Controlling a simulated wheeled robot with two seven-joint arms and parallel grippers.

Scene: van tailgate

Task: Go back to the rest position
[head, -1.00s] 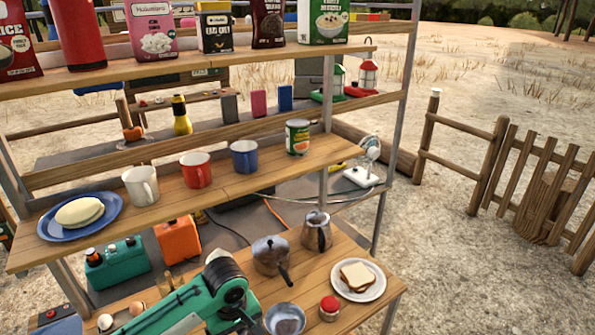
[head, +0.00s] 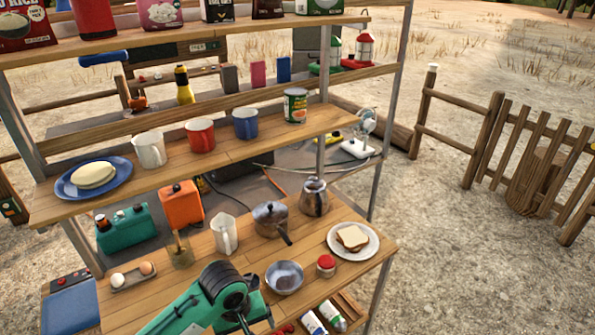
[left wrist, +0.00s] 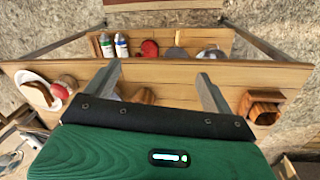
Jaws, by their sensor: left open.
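My left arm (head: 205,300) is green with black joints and comes in from the bottom left of the head view, in front of the lower shelf. Its fingers are not clearly seen there. In the left wrist view my left gripper (left wrist: 158,75) is open, with two grey fingers wide apart and nothing between them. Its fingers overlap the wooden shelf board (left wrist: 160,78) in that view; I cannot tell the gap. My right gripper is not in view.
Mugs stand above. Open ground lies right.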

